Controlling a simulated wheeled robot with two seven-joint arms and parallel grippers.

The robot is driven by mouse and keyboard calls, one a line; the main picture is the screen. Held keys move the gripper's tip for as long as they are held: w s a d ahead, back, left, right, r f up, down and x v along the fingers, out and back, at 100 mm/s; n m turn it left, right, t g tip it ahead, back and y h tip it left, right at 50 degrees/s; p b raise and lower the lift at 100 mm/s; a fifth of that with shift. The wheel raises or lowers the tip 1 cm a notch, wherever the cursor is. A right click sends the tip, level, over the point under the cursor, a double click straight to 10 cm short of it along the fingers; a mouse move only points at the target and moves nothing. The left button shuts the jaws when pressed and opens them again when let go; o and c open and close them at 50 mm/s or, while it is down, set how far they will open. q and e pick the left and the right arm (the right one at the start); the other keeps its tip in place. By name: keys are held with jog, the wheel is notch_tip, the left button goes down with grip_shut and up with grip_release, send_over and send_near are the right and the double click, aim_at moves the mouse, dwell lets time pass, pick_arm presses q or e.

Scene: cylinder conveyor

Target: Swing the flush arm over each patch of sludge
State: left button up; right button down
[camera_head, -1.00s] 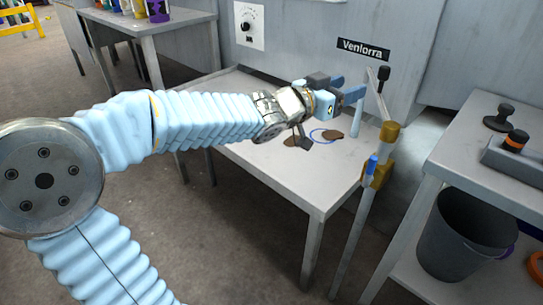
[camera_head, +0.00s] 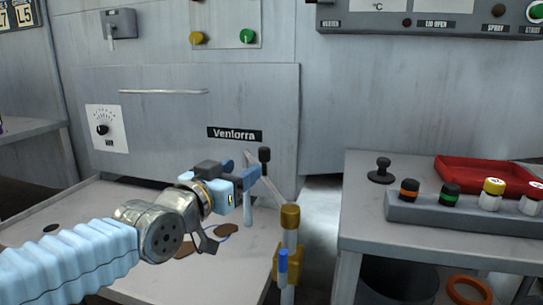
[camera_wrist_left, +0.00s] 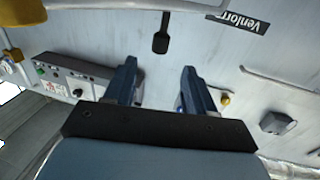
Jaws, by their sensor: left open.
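The flush arm is a thin grey bar (camera_head: 272,182) on a brass-topped post (camera_head: 290,217), with an upright black knob (camera_head: 264,155) at its raised handle. A pale blue nozzle (camera_head: 248,213) hangs from it over the table. Brown sludge patches lie on the table: one (camera_head: 228,230) near the nozzle, another (camera_head: 184,249) partly behind my wrist, and a darker one (camera_head: 52,229) at the far left. My left gripper (camera_head: 241,174) is open and empty beside the knob. In the left wrist view the knob (camera_wrist_left: 161,42) stands ahead of the open fingers (camera_wrist_left: 158,82). My right gripper is out of view.
The pale table (camera_head: 75,208) stands against a grey machine wall labelled Ventorra (camera_head: 235,134). A blue clip (camera_head: 283,262) sits on the post. At right, a bench (camera_head: 440,235) holds a red tray (camera_head: 480,172), capped bottles (camera_head: 450,193) and a black stamp (camera_head: 381,172).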

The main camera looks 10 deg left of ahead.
aim_at(268, 152)
pick_arm(q)
jog(key=p+x, duration=0.3)
jog(key=x, duration=0.9)
jog(key=shift+w, duration=0.3)
jog(key=shift+c, duration=0.2)
grip_shut()
